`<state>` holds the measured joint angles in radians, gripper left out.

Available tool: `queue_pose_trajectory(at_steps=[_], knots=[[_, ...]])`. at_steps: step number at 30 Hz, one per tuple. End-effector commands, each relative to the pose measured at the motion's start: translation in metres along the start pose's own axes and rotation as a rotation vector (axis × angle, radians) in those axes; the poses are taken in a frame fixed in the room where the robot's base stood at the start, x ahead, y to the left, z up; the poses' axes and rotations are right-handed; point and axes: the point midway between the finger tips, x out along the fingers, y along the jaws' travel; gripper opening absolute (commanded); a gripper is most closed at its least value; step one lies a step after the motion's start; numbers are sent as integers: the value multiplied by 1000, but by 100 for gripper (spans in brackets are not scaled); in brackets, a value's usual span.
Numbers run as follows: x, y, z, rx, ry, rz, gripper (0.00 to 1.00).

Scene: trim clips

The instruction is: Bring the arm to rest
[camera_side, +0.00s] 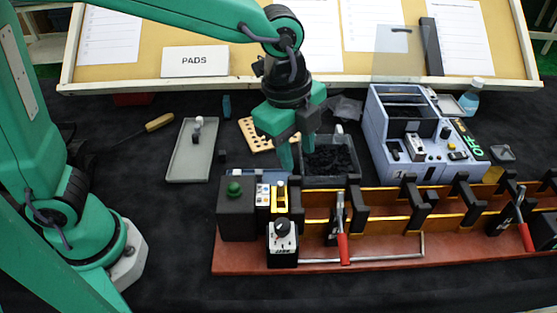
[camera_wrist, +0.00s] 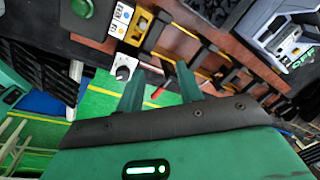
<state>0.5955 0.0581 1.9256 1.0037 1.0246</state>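My gripper (camera_side: 297,157) hangs from my green arm near the middle of the side view. It points down beside the left edge of a dark bin (camera_side: 345,182) of small black pieces, probably clips (camera_side: 330,158). Whether it touches the bin is unclear. In the wrist view my gripper (camera_wrist: 161,92) shows two green fingers spread apart with a gap and nothing held between them.
A red-brown fixture (camera_side: 400,258) with black brackets and red-handled clamps lies in front. A black knob box (camera_side: 283,258) stands at its left end. A grey tray (camera_side: 185,168) and a holed tan block (camera_side: 250,128) lie left; a blue-grey machine (camera_side: 380,110) stands right.

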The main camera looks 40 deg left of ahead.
Motion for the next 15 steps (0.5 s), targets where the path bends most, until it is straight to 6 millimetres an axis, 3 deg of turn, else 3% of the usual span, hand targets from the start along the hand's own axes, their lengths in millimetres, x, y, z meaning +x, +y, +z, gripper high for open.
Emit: queue_pose_trajectory(at_steps=[6,15], knots=[[-29,9,60,-336,25,-73,36],[-55,38,129,-785,72,-171,36]])
